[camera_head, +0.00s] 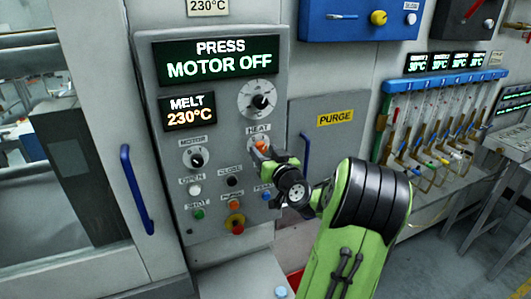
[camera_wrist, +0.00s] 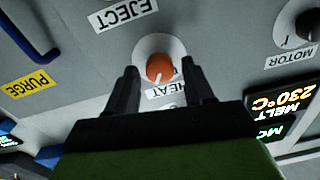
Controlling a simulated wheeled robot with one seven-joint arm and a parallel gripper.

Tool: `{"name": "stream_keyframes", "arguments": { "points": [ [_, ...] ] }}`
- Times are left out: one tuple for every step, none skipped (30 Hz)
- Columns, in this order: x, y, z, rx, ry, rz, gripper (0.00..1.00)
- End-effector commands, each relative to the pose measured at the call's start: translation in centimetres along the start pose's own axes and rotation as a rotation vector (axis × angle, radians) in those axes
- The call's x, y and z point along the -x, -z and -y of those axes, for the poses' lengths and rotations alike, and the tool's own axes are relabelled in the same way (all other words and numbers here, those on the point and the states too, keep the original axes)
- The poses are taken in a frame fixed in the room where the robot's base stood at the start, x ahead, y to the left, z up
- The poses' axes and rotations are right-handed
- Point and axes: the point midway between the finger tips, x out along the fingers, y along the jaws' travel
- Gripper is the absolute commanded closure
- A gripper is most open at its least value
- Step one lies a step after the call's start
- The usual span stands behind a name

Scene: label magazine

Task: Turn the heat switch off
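The heat switch is an orange round knob (camera_head: 261,145) on the grey press panel (camera_head: 222,133), just under the HEAT label (camera_head: 258,128). The knob also shows in the wrist view (camera_wrist: 160,69), upside down, with a pale pointer mark slanting toward the HEAT label. My gripper (camera_head: 266,153) is right in front of the knob. In the wrist view my gripper (camera_wrist: 162,78) has its two dark fingers spread, one on each side of the knob, with gaps between. I cannot tell how deep they reach. The lower part of the knob's surroundings is hidden by my gripper in the head view.
The motor switch (camera_head: 196,159) is left of the knob, and a larger dial (camera_head: 260,101) is above it. Several push buttons and a red-yellow emergency stop (camera_head: 237,224) lie below. Blue handles (camera_head: 137,190) stick out nearby. The PURGE cover (camera_head: 335,118) is to the right.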

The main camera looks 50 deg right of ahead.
Motion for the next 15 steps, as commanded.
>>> {"name": "stream_keyframes", "arguments": {
  "points": [
    [0.02, 0.00, -0.02, 0.000, 0.000, 0.000, 0.56],
    [0.02, -0.01, -0.02, 0.000, 0.000, 0.000, 0.61],
    [0.03, 0.00, -0.02, 0.000, 0.000, 0.000, 0.67],
    [0.03, 0.00, -0.02, 0.000, 0.000, 0.000, 0.72],
    [0.03, 0.00, -0.02, 0.000, 0.000, 0.000, 0.76],
    [0.04, 0.00, -0.02, 0.000, 0.000, 0.000, 0.82],
    [0.04, 0.00, -0.02, 0.000, 0.000, 0.000, 0.87],
    [0.04, 0.00, -0.02, 0.000, 0.000, 0.000, 0.91],
    [0.04, 0.00, -0.02, 0.000, 0.000, 0.000, 0.95],
    [0.04, 0.00, -0.02, 0.001, 0.000, 0.000, 0.95],
    [0.04, -0.01, -0.02, 0.001, 0.000, 0.000, 0.95],
    [0.05, -0.02, -0.02, 0.003, 0.000, 0.000, 0.95],
    [0.05, -0.04, -0.02, 0.006, 0.000, 0.000, 0.95],
    [0.05, -0.05, -0.03, 0.010, 0.000, 0.000, 0.95],
    [0.05, -0.07, -0.04, 0.017, -0.001, -0.001, 0.95]
  ]
}}
